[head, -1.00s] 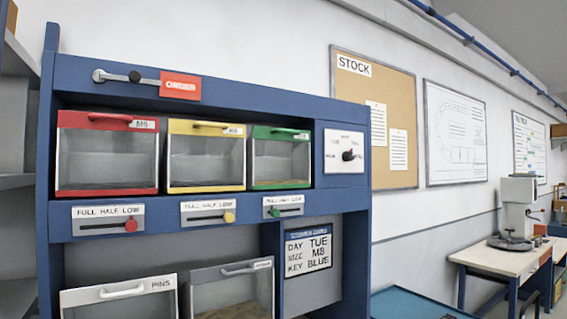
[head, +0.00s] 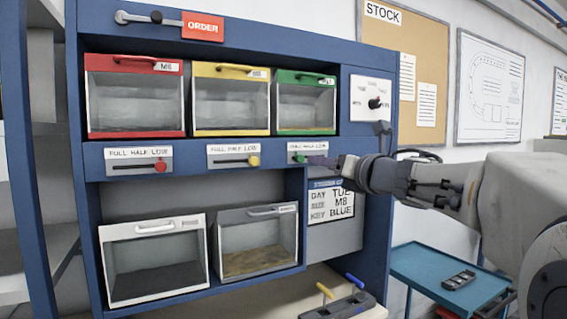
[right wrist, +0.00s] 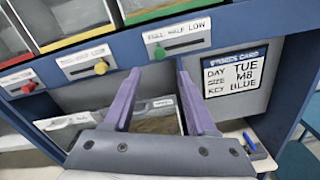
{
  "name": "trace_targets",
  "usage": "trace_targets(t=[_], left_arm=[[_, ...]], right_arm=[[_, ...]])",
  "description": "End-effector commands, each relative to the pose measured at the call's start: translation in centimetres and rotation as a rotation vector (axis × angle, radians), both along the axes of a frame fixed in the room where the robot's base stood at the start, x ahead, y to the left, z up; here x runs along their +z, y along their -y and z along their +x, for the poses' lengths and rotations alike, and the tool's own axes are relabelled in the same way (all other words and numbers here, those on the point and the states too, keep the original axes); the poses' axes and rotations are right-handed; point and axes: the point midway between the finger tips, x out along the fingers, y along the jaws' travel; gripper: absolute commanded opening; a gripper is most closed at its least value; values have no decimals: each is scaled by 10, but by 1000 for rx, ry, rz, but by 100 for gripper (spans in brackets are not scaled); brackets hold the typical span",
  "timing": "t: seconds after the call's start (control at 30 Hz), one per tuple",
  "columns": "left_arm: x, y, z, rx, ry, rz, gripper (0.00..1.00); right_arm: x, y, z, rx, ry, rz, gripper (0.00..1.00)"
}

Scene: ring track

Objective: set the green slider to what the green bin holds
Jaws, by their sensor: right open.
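The green bin (head: 306,105) is the right one of the upper row. Its clear front looks mostly empty; a thin layer at the bottom is hard to make out. The green slider's knob (head: 299,158) is at the left end of its slot, under FULL. In the right wrist view the knob (right wrist: 159,53) shows clearly, with the label FULL HALF LOW (right wrist: 178,33) above. My right gripper (head: 322,163) is in front of the green slider's plate and hides part of it. Its purple fingers (right wrist: 158,76) are open and empty, with the knob beyond their tips. My left gripper is out of view.
Red (head: 160,167) and yellow (head: 253,160) sliders sit to the left on the same rail. A dial panel (head: 371,99) is at the upper right. Two lower bins and tools with yellow and blue handles (head: 340,303) lie below. A blue cart (head: 440,270) stands right.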

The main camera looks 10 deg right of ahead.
Motion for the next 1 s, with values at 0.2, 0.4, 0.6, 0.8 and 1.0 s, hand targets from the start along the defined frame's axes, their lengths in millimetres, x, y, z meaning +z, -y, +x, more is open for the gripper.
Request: trace_targets(t=[0.2, 0.4, 0.6, 0.8, 1.0], left_arm=[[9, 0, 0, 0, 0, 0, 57], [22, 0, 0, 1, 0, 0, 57], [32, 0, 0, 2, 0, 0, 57], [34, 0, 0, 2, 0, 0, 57], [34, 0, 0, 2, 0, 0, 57]], right_arm=[[2, -6, 22, 9, 2, -21, 57], [3, -16, 60, 9, 1, -18, 57], [2, -23, 88, 6, 3, -19, 57], [1, -26, 100, 5, 3, -18, 57], [0, -26, 100, 4, 3, -18, 57]])
